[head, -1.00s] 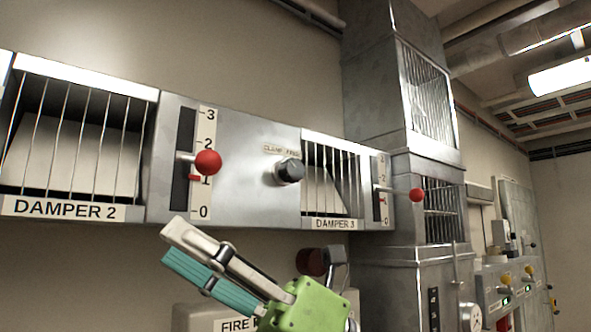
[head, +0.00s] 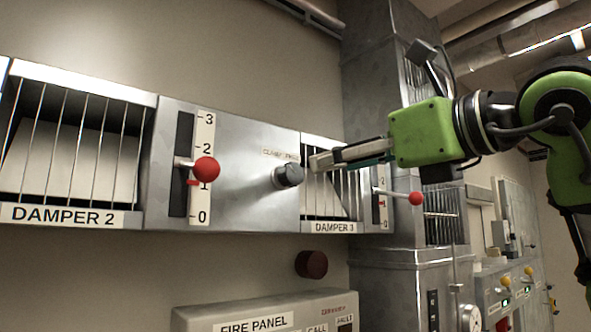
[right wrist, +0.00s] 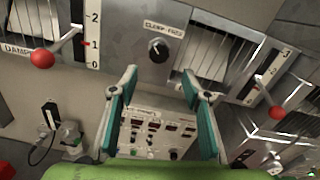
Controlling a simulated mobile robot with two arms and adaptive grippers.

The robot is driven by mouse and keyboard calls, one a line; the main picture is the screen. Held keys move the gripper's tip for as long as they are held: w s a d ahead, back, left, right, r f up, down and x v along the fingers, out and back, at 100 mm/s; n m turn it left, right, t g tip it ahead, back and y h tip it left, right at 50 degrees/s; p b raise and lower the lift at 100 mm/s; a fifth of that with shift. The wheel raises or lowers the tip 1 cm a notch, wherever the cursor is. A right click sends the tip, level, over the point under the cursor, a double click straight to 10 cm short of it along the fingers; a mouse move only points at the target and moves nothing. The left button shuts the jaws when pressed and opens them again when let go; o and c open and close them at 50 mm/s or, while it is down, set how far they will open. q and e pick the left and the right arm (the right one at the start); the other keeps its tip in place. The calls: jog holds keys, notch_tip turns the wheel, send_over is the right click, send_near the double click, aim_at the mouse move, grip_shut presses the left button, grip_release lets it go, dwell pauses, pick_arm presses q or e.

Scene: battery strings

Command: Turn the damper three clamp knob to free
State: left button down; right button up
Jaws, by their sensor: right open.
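A dark round knob (head: 288,175) sits on the grey panel under a small clamp/free label, just left of the DAMPER 3 grille (head: 322,205). In the right wrist view the knob (right wrist: 158,48) shows a small light mark, too small to read surely. My right gripper (head: 317,161) is open and empty, just right of the knob in the head view, in front of the grille. In the right wrist view its fingertips (right wrist: 160,78) are spread below the knob, apart from it. My left gripper is not in view.
Red-ball levers stick out beside the scales of damper 2 (head: 206,169) and damper 3 (head: 415,198). A fire panel (head: 255,315) and a dark red round fitting (head: 311,264) are below. A metal duct (head: 375,95) stands to the right.

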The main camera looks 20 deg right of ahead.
aim_at(296, 174)
jog(key=p+x, duration=0.4)
jog(key=x, duration=0.6)
jog(key=shift+a, duration=0.1)
jog(key=shift+w+a+f+p, duration=0.1)
jog(key=shift+w+a+p, duration=0.1)
jog(key=shift+w+p, duration=0.35)
jog(key=shift+w, duration=0.1)
jog(key=c, duration=1.1)
